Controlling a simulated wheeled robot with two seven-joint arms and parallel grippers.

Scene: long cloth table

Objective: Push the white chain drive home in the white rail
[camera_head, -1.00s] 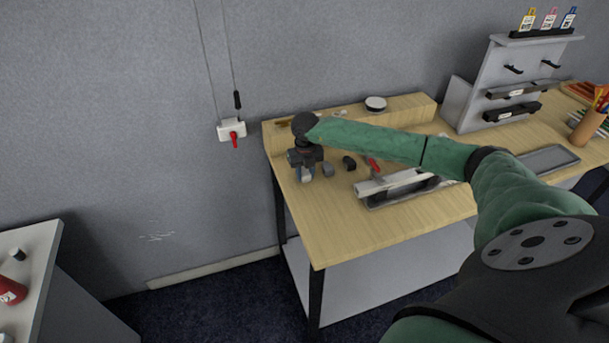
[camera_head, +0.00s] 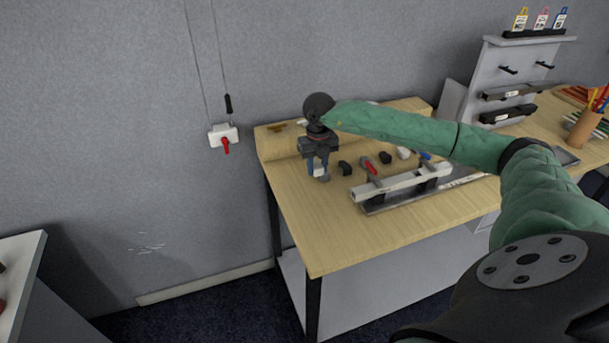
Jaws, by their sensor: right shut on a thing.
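The white rail (camera_head: 385,187) lies in a dark holder with upright posts near the table's front. My right gripper (camera_head: 318,174) points down at the left of the table, left of the rail and apart from it. It is shut on a small pale grey-white piece (camera_head: 323,179), mostly hidden by the fingers and at or just above the tabletop. This may be the white chain drive; it is too small to tell. Another small white piece (camera_head: 403,152) lies behind the rail. My left gripper is not in view.
Between gripper and rail lie a black piece (camera_head: 345,168), a grey piece with a red part (camera_head: 369,165) and another black piece (camera_head: 385,157). A wooden ledge (camera_head: 280,145) runs along the back. The table's front left (camera_head: 315,230) is clear.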

